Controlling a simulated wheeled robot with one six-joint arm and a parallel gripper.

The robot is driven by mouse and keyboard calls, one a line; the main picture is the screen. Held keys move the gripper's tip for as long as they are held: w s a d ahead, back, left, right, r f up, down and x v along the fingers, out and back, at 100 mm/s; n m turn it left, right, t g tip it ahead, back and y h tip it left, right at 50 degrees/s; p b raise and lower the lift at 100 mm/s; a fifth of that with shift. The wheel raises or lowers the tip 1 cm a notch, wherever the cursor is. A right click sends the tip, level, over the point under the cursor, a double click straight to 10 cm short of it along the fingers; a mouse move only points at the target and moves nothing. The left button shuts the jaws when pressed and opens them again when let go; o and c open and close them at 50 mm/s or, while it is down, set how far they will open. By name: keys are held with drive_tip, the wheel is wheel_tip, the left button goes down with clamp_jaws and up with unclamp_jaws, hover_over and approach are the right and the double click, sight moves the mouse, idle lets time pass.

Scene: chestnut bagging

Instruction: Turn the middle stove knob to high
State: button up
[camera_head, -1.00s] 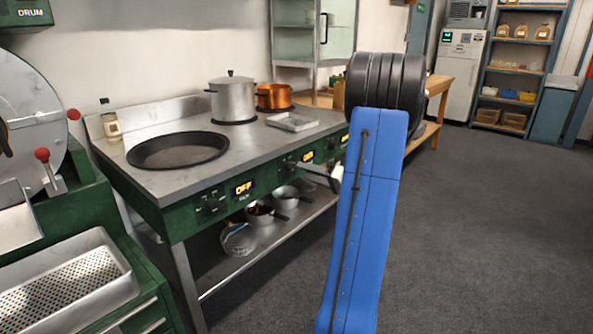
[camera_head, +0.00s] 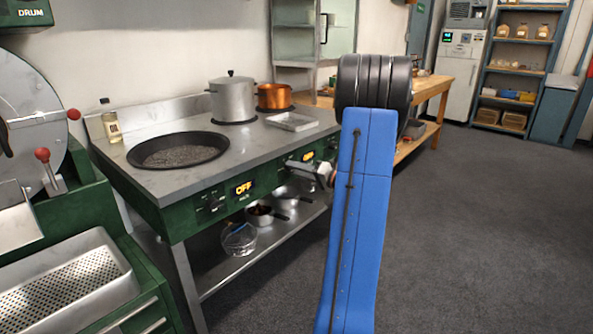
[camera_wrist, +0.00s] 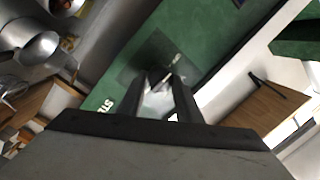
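The stove (camera_head: 193,172) has a green front with several dark knobs and lit yellow displays. The left display reads OFF; the middle display (camera_head: 308,156) is lit but too small to read surely. The middle knob (camera_head: 290,165) is at my gripper's tip, partly hidden. My gripper (camera_head: 299,166) reaches from the right to the green front. In the wrist view, its two dark fingers (camera_wrist: 164,77) stand apart at a dark panel, with the knob's dark shape and a pale mark at their tips. I cannot tell whether they touch it.
On the stove top are a wide black pan (camera_head: 178,152) with grey grainy contents, a silver pot (camera_head: 232,98), a copper pot (camera_head: 273,97) and a metal tray (camera_head: 291,121). Pans and a glass bowl (camera_head: 239,239) sit on the lower shelf. The floor at right is clear.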

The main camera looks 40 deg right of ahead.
drive_tip(key=shift+m, duration=0.3)
drive_tip(key=shift+a+f+n+h, duration=0.15)
drive_tip(key=shift+n+h, duration=0.65)
drive_tip(key=shift+n, duration=4.85)
drive_tip(key=shift+a+r+n+h, duration=0.15)
drive_tip(key=shift+n+h, duration=0.65)
drive_tip(key=shift+n, duration=4.8)
drive_tip(key=shift+a+f+n+h, duration=0.15)
drive_tip(key=shift+n+h, duration=0.65)
drive_tip(key=shift+n, duration=4.85)
drive_tip(key=o, duration=1)
